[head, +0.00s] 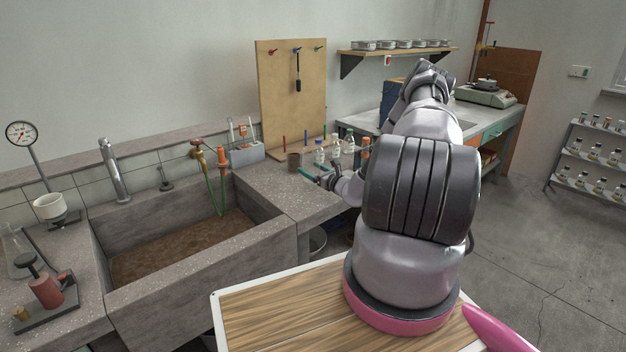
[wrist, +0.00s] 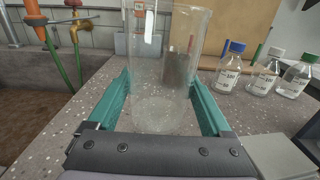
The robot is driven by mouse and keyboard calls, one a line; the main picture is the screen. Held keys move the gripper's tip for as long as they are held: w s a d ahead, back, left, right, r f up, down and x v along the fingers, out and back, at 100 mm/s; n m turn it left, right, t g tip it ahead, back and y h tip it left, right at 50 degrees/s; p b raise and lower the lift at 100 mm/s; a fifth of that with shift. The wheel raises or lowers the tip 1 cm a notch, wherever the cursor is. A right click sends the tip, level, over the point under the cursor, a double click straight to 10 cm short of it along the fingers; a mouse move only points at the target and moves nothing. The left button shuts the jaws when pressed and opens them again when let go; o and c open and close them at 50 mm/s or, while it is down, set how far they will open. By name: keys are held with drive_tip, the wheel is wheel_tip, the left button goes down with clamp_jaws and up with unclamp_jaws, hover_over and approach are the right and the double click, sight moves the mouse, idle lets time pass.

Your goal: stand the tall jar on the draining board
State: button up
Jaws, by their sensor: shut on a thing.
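The tall jar (wrist: 160,70) is a clear glass cylinder, upright between the two teal fingers of my gripper (wrist: 160,103) in the wrist view. The fingers are shut on its sides, low down. In the head view my gripper (head: 311,173) is over the concrete bench right of the sink; the jar is too clear to make out there. An upright wooden board (head: 292,100) with coloured pegs stands behind; I cannot tell whether this is the draining board.
The sink (head: 195,245) with taps and a green hose (head: 213,182) lies left. Speckled bench top (head: 275,184) is clear near the sink.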

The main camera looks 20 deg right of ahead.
drive_tip(key=shift+f, duration=2)
drive_tip(key=shift+f, duration=0.15)
drive_tip(key=o, duration=1.6)
drive_tip(key=shift+c, duration=0.2)
